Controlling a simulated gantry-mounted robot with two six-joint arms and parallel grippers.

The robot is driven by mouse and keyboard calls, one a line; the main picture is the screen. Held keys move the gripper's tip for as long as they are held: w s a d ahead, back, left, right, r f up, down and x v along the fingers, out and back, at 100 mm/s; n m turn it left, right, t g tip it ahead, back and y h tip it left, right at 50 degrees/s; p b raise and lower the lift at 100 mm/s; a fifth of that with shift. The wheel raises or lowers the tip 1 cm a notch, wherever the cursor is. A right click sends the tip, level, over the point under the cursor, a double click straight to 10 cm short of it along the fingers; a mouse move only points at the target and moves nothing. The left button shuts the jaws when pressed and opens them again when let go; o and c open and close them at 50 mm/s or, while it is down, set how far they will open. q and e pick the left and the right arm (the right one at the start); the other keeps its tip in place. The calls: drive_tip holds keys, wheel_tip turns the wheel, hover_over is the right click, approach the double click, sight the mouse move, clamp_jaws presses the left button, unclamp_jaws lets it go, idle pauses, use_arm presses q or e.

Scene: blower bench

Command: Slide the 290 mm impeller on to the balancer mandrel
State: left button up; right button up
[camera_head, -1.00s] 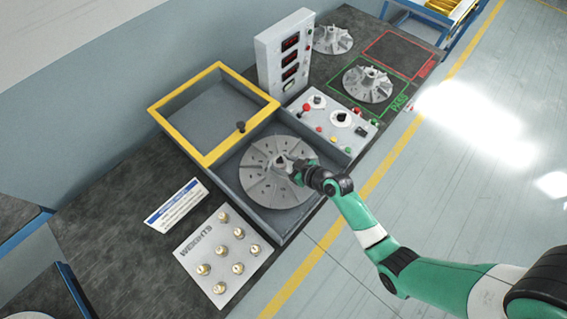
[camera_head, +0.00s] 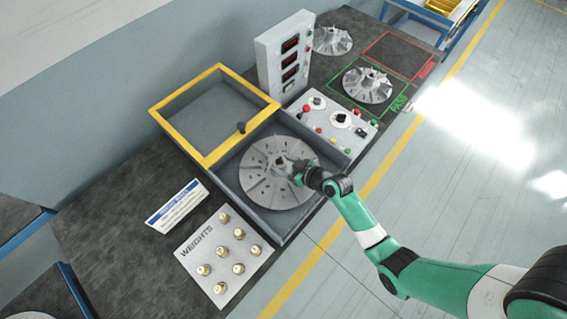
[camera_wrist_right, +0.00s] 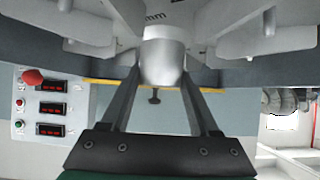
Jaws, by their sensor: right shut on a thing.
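A grey finned impeller (camera_head: 268,178) lies level in the grey-walled balancer well, its hub near the middle. It also shows from close up at the top of the right wrist view (camera_wrist_right: 255,22). My right gripper (camera_head: 297,172) is shut on the impeller's hub (camera_wrist_right: 162,62), with one finger on each side of it. The mandrel cannot be seen; the impeller and gripper cover the middle of the well. Whether the impeller rests on anything is not clear. My left gripper is in neither view.
A yellow-framed guard (camera_head: 205,160) stands open behind the well. A control panel (camera_head: 335,122) and a display tower (camera_head: 284,58) are at the right. Another impeller (camera_head: 367,86) lies in the green PASS square. A weights board (camera_head: 222,258) with several brass weights lies in front.

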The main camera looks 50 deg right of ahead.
drive_tip(key=shift+w+f+b, duration=0.1)
drive_tip(key=shift+f+b, duration=0.1)
drive_tip(key=shift+b, duration=0.15)
idle(0.4)
drive_tip(key=shift+r+p, duration=0.35)
idle(0.3)
drive_tip(key=o, duration=1.5)
drive_tip(key=shift+f, duration=0.1)
drive_tip(key=shift+f, duration=0.1)
drive_tip(key=p+v, duration=0.2)
drive_tip(key=v, duration=0.9)
drive_tip(key=shift+s+r, duration=0.25)
drive_tip(key=shift+s, duration=0.1)
